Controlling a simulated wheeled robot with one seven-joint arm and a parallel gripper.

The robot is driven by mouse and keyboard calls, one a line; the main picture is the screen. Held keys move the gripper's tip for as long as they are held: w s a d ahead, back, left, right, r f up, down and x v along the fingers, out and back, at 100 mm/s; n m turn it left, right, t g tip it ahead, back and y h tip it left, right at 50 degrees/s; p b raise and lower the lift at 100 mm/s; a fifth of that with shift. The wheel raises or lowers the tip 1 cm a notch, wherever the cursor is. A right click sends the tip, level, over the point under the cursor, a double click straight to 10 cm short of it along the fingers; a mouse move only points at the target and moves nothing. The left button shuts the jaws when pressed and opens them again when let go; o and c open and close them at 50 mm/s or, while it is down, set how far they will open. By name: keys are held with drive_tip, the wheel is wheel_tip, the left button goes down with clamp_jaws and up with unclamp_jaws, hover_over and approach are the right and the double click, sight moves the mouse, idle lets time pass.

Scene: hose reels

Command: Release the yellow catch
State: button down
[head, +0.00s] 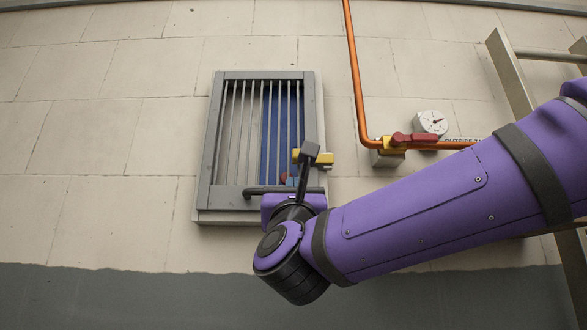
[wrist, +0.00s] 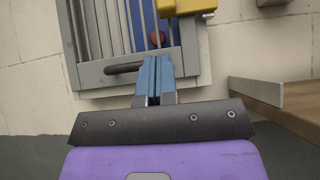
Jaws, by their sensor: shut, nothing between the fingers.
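The yellow catch (head: 326,158) sits on the right side of the frame of a grey barred hatch (head: 214,150). In the head view, a grey block on my wrist covers part of the catch. In the wrist view, the catch (wrist: 187,7) is cut off by the top edge, ahead and slightly right of my fingers. My gripper (wrist: 157,58) is shut and empty, its fingertips in front of the lower right of the hatch, apart from the catch in the picture. A red knob (wrist: 157,38) shows just beyond the fingertips.
A dark handle (wrist: 125,68) lies along the hatch's lower edge, left of my fingers. A blue panel (head: 270,125) shows behind the bars. Right of the hatch run an orange pipe (head: 355,70), a red valve lever (head: 413,138) and a gauge (head: 432,122). A ladder-like frame stands far right.

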sight(293, 160)
drive_tip(key=shift+w+r, duration=0.1)
drive_tip(key=x, duration=0.9)
drive_tip(key=shift+w+r, duration=0.2)
drive_tip(key=shift+w, duration=0.1)
drive_tip(key=shift+r, duration=0.1)
drive_tip(key=shift+a+r+m+h, duration=0.1)
drive_tip(key=shift+r+m+h, duration=0.1)
drive_tip(key=shift+m+h, duration=0.7)
